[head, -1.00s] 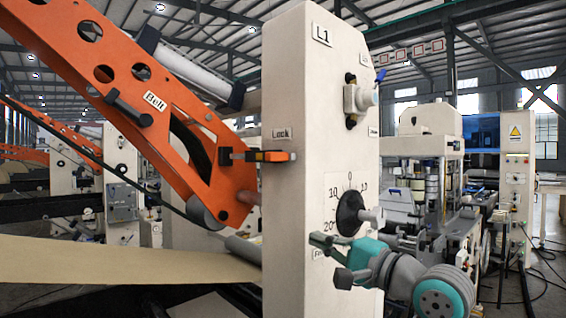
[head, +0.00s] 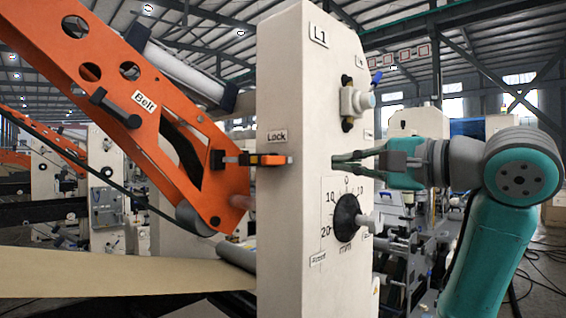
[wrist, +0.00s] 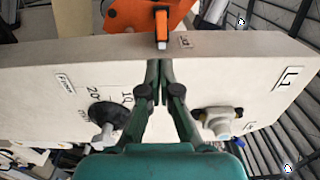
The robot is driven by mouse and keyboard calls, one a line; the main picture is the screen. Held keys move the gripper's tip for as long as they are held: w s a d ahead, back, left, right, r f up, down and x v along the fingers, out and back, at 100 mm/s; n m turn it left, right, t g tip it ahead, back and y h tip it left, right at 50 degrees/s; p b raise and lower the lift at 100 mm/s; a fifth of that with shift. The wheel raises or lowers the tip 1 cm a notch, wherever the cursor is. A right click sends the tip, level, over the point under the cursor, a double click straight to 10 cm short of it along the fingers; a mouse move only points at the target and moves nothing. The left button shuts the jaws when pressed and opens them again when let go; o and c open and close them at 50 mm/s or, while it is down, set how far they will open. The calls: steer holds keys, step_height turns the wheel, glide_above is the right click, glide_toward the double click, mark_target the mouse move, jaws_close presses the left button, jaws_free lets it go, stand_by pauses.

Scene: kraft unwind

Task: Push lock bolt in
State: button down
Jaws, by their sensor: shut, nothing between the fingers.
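The lock bolt (head: 265,159) is an orange and black piece below the "Lock" label, on the left side of the white L1 post (head: 305,240). In the wrist view the bolt (wrist: 161,27) shows just beyond the post's edge, ahead of the fingertips. My gripper (head: 334,161) is shut and empty, at the post's right face, about level with the bolt. It also shows in the wrist view (wrist: 161,98). I cannot tell whether the fingertips touch the post.
A black dial knob (head: 346,218) with a scale sits below my gripper on the post. A valve (head: 357,101) with a blue lever sits above it. A brown paper web (head: 120,270) runs at lower left. Other machines stand behind at right.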

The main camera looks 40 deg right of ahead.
mark_target(276, 161)
steer(key=shift+w, duration=0.15)
steer(key=w, duration=1.3)
steer(key=shift+w+a, duration=0.25)
steer(key=shift+w, duration=0.15)
steer(key=w, duration=0.4)
steer(key=shift+w+a, duration=0.1)
steer(key=shift+w, duration=0.1)
steer(key=shift+r, duration=0.1)
